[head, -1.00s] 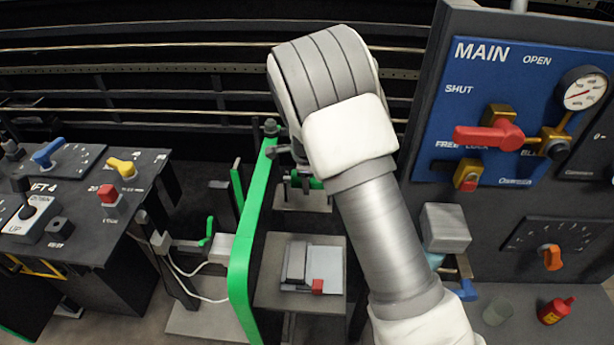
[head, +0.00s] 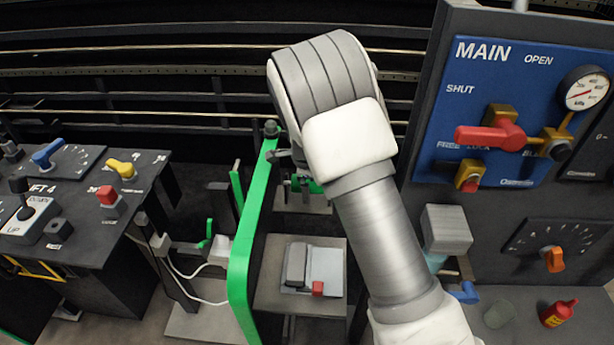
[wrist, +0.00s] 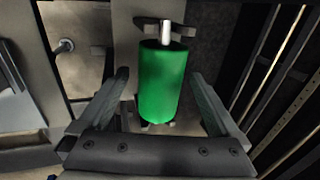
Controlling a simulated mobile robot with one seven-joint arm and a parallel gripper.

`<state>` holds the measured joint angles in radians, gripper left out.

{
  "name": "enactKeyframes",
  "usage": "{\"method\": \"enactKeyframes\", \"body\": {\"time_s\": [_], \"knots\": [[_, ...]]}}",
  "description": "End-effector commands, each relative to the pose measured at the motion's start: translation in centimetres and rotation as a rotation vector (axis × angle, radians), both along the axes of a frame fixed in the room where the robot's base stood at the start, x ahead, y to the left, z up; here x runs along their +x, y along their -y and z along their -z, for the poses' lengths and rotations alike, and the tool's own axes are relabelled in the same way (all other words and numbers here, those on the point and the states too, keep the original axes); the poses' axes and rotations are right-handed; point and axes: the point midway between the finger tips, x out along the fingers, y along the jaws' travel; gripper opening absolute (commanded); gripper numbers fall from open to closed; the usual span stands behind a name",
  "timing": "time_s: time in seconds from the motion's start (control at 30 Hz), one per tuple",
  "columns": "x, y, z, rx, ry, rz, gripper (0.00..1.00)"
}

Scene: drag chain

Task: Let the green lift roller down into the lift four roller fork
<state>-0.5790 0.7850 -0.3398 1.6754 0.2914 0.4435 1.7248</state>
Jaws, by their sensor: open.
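The green lift roller (wrist: 162,82) is a green cylinder in the middle of the wrist view, with a silver shaft end (wrist: 165,32) at its top. My gripper (wrist: 161,84) is open, with one finger on each side of the roller. Gaps show between the fingers and the roller. A dark grey bracket (wrist: 183,27), which looks like part of the roller fork, lies at the shaft end; I cannot tell whether the shaft is seated in it. In the head view my arm hides my gripper, and a small green part (head: 316,187) shows beside it, perhaps the roller.
A green upright frame (head: 240,265) stands left of my arm. A low grey table (head: 270,297) holds a block with a red knob (head: 317,288). The blue MAIN panel (head: 480,80) stands close on the right, and the LIFT 4 console (head: 75,225) on the left.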

Motion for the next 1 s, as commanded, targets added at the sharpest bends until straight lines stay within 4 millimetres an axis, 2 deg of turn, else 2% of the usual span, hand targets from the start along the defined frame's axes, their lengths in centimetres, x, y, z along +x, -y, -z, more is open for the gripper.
{"method": "enactKeyframes", "body": {"time_s": [0.17,0.7,0.83,1.0], "knots": [[-0.4,-0.1,-1.8,0.001,0.004,-0.002,0.98],[-4.1,-0.2,-13.6,0.004,0.005,-0.001,0.98],[-4.7,-0.2,-15.4,0.002,0.004,-0.003,0.98],[-5.1,-0.1,-16.5,0.001,0.003,0.001,0.98]]}}
